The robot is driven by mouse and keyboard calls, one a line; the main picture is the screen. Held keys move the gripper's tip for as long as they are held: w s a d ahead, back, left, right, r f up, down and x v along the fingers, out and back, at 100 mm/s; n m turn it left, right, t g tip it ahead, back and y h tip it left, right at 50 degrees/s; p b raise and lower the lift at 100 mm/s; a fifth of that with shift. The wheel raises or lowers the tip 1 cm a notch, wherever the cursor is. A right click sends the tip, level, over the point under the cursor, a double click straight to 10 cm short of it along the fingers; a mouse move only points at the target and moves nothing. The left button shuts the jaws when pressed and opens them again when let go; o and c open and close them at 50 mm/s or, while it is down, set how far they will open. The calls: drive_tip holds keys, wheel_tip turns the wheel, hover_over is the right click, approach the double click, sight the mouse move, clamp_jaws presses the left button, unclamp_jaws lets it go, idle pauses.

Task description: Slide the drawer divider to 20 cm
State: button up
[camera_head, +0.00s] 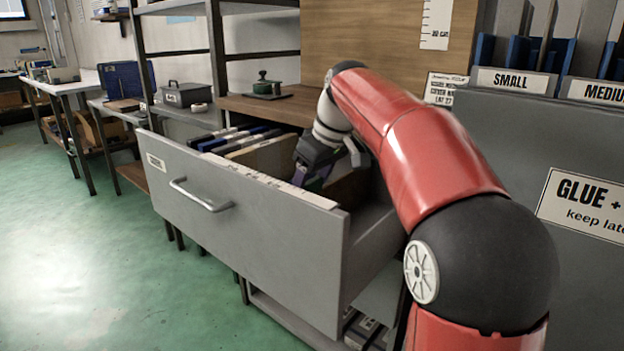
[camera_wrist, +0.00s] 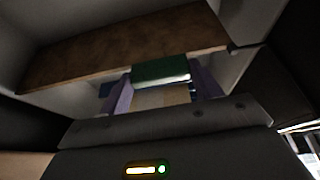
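The grey drawer (camera_head: 245,225) is pulled open, with a bar handle on its front and a pale marked strip (camera_head: 270,181) along its top edge. My gripper (camera_head: 312,182) reaches down into the drawer, behind that edge. In the wrist view my two purple fingers (camera_wrist: 162,88) stand apart, with a green piece (camera_wrist: 160,72) between them. Its ends meet or nearly meet both fingers; I cannot tell whether it is clamped. A brown panel (camera_wrist: 100,50) lies beyond it. Which panel is the divider is unclear.
Several dark and white folders (camera_head: 220,138) fill the drawer's left part. Labelled grey bins (camera_head: 500,120) stand on the right. The green floor is open at left.

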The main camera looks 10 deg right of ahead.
drive_tip(key=c, duration=0.6)
drive_tip(key=shift+o, duration=0.2)
drive_tip(key=shift+w+a+r+p, duration=0.15)
drive_tip(key=shift+w+p, duration=0.05)
drive_tip(key=shift+p, duration=0.15)
drive_tip(key=w+a+p, duration=0.2)
drive_tip(key=w+p, duration=0.1)
drive_tip(key=shift+w+a, duration=0.3)
drive_tip(key=o, duration=1.4)
